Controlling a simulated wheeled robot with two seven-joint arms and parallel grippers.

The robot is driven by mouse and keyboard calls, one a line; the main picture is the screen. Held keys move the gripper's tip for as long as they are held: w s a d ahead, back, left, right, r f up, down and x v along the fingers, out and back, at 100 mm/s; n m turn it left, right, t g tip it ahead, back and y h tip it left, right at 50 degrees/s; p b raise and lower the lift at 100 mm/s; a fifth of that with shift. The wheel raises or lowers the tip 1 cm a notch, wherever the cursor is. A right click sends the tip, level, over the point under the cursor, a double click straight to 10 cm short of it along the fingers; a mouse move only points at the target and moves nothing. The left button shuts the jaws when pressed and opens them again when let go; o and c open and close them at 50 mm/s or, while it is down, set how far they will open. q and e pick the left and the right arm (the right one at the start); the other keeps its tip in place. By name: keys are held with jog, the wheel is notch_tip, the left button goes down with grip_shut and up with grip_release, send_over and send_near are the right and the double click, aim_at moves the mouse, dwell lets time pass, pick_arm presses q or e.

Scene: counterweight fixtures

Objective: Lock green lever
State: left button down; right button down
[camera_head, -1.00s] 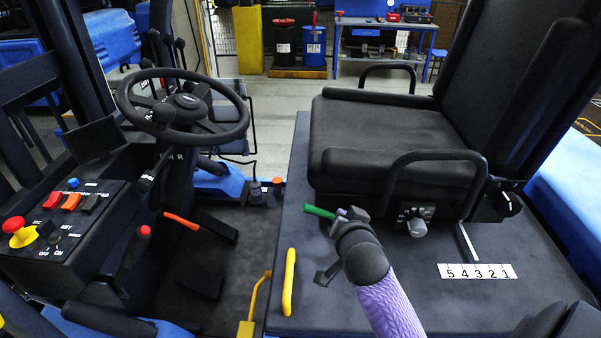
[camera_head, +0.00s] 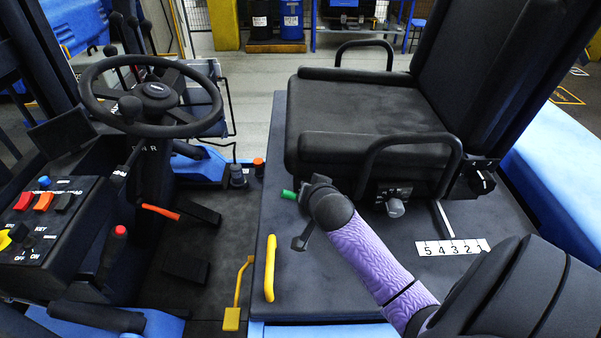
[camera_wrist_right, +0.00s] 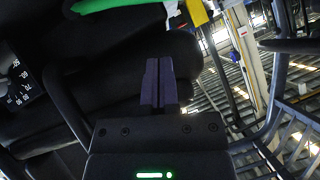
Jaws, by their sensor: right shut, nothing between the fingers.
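The green lever (camera_head: 289,195) sticks out to the left at the seat's front base in the head view, with most of it hidden behind my right gripper. In the right wrist view, a green lever (camera_wrist_right: 105,5) runs along the top edge, with a yellow piece (camera_wrist_right: 197,12) beside its right end. My right gripper (camera_head: 308,186) is at the lever in the head view. In the right wrist view its fingers (camera_wrist_right: 158,82) are together and empty, pointing toward the lever with a visible gap. Whether any other part of it touches the lever cannot be told. My left gripper is not in view.
The black seat (camera_head: 370,120) with its armrest loop (camera_head: 410,145) stands right behind the lever. A yellow handle (camera_head: 270,268) rises from the platform in front. The steering wheel (camera_head: 150,95) and a switch panel (camera_head: 45,215) are at left. The platform near the number strip (camera_head: 453,247) is clear.

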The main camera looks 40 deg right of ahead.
jog(key=shift+w+d+f+b, duration=0.1)
jog(key=shift+w+f+b, duration=0.1)
jog(key=shift+w+f, duration=0.5)
jog(key=shift+w+a+f+b, duration=0.1)
jog(key=shift+w+f+b, duration=0.2)
jog(key=shift+f, duration=0.55)
jog(key=shift+w+d+f+b, duration=0.1)
jog(key=shift+w+f+b, duration=0.05)
jog(key=shift+w+f, duration=0.55)
jog(key=shift+s+f, duration=0.1)
jog(key=shift+f, duration=0.05)
jog(key=f+b, duration=0.1)
jog(key=a+f+n+g+h, duration=0.1)
jog(key=w+f+b, duration=0.1)
jog(key=shift+a+f+n+g+b, duration=0.2)
jog(key=shift+n+g+b, duration=0.1)
jog(key=shift+w+a+f, duration=0.1)
jog(key=shift+w+f, duration=0.05)
jog(key=shift+f, duration=0.15)
jog(key=shift+r, duration=0.1)
